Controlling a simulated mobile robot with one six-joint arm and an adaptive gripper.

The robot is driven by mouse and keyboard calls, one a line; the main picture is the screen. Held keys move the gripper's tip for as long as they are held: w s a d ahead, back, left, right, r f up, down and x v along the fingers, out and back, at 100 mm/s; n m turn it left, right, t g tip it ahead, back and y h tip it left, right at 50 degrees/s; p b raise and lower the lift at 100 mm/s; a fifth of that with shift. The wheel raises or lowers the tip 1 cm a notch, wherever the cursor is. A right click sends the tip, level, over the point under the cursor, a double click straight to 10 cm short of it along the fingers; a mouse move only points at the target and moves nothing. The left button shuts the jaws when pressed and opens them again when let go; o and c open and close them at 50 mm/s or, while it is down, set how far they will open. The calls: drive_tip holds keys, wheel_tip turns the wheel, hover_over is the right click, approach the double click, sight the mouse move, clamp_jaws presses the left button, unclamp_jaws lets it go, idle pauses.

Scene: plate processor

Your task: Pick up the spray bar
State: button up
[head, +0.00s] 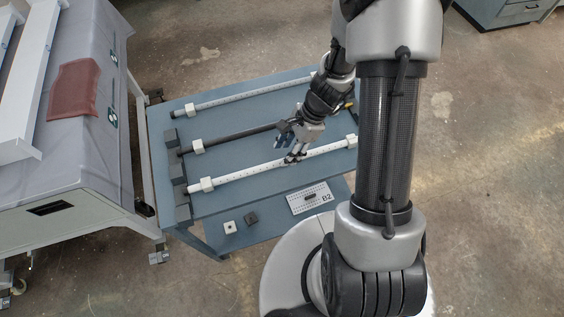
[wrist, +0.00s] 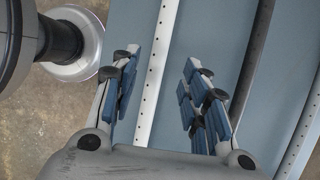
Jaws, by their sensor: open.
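A white spray bar with a row of small holes (head: 245,174) lies along the near side of the blue table, with white blocks near its ends. My gripper (head: 291,156) is open over this bar, right of its middle. In the wrist view the bar (wrist: 158,70) runs between the open fingers (wrist: 162,80), closer to the left finger. I cannot tell whether the fingertips reach down beside it. A dark bar (head: 234,134) lies in the middle, and a second white bar (head: 245,95) lies at the far side.
The blue table (head: 225,155) carries dark end blocks (head: 180,188) at its left. A draped cabinet (head: 75,110) stands left. Open floor (head: 480,150) lies right.

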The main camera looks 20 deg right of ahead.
drive_tip(key=b+x, duration=0.1)
drive_tip(key=x, duration=0.3)
drive_tip(key=shift+s+d+f+b, duration=0.1)
drive_tip(key=shift+f+b, duration=0.15)
drive_tip(key=shift+b, duration=0.15)
drive_tip(key=shift+c, duration=0.2)
clamp_jaws()
